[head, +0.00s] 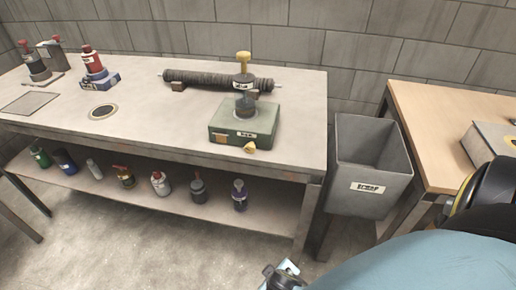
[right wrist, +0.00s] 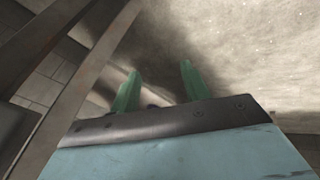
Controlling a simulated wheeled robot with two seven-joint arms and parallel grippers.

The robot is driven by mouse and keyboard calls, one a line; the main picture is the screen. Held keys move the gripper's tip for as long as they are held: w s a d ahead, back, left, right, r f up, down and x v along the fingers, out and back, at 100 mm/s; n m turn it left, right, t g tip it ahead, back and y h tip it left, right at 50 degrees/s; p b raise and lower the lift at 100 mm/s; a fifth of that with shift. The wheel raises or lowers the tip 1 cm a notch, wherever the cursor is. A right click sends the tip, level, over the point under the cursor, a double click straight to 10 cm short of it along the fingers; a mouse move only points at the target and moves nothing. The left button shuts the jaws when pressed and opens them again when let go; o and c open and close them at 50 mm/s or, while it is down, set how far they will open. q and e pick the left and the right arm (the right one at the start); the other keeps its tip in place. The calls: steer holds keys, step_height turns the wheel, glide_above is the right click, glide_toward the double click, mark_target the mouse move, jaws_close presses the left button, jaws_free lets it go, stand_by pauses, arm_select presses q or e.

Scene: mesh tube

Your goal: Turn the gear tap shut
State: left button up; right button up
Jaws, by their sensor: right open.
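A green box-shaped base (head: 242,122) stands near the front right edge of the grey workbench. A small yellow knob or lever (head: 249,147) sticks out low on its front; it may be the gear tap, but I cannot tell how far it is turned. A dark upright part (head: 244,106) with a yellow top (head: 243,62) rises from the base. My right gripper (right wrist: 160,68) shows in the right wrist view with its two green fingers apart and nothing between them. It points towards the floor, away from the base. My left gripper is not in view.
A dark ribbed tube (head: 208,80) lies along the back of the workbench (head: 150,92). A red bottle (head: 91,60) in a blue holder stands further left. Several bottles fill the lower shelf (head: 138,188). A grey bin (head: 370,150) stands between this bench and a wooden table (head: 440,115).

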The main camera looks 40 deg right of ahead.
steer(key=w+a+r+m+t+h+b, duration=0.1)
steer(key=w+a+r+m+t+h, duration=0.1)
steer(key=w+r, duration=0.35)
steer(key=w+a+r+m+t+h+b, duration=0.1)
steer(key=w+a+r+t+h, duration=0.15)
steer(key=r, duration=0.55)
steer(key=m+t+h+b, duration=0.1)
steer(key=m+t+h, duration=0.2)
steer(key=m+h, duration=0.35)
glide_toward(249, 151)
steer(key=shift+m+y, duration=0.25)
steer(key=shift+y, duration=0.15)
steer(key=x, duration=0.8)
steer(key=shift+d+r, duration=0.25)
steer(key=shift+r, duration=0.1)
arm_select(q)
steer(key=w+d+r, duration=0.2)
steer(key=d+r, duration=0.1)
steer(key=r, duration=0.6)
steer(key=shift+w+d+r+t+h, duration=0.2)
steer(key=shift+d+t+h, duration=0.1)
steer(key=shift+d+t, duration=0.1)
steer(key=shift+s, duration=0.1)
arm_select(e)
steer(key=c, duration=1)
arm_select(q)
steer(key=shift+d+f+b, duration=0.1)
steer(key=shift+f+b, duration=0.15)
steer(key=shift+b, duration=0.1)
